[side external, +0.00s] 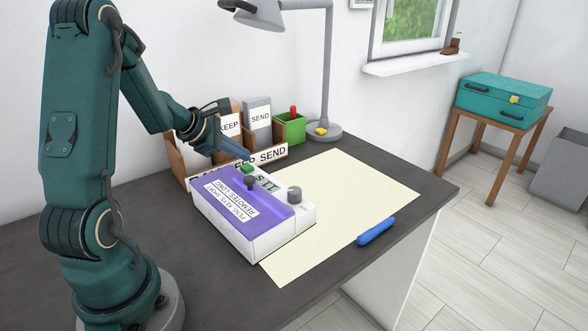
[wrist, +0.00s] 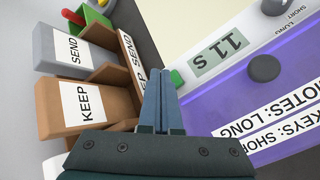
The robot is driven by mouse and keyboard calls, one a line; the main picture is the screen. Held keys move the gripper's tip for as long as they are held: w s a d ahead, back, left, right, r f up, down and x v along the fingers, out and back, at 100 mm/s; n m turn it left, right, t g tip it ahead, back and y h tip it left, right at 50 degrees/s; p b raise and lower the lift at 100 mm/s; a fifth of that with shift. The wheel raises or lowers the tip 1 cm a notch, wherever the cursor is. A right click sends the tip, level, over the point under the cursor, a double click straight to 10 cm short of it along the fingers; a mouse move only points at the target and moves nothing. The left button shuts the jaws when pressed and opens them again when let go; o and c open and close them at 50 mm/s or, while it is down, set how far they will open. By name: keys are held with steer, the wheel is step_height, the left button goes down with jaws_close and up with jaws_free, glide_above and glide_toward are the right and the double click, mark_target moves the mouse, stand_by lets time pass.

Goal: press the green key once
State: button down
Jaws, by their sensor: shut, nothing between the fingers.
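The green key (side external: 248,169) is a small block at the back edge of a white box with a purple top (side external: 236,205). In the wrist view the green key (wrist: 177,78) shows just right of the fingertips, partly hidden by them. My gripper (side external: 246,156) is shut and empty, its blue-grey fingers slanting down to just above and behind the key. The fingertips also show in the wrist view (wrist: 162,72). I cannot tell whether they touch the key.
A dark knob (wrist: 263,68) and a grey knob (side external: 294,194) stand on the box. Behind are a KEEP/SEND sorter (side external: 257,112), a green bin (side external: 289,130) and a lamp (side external: 327,130). A cream mat (side external: 365,185) and blue pen-like object (side external: 376,231) lie right.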

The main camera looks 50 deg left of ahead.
mark_target(242, 168)
steer(key=shift+r, duration=0.1)
steer(key=shift+r, duration=2.4)
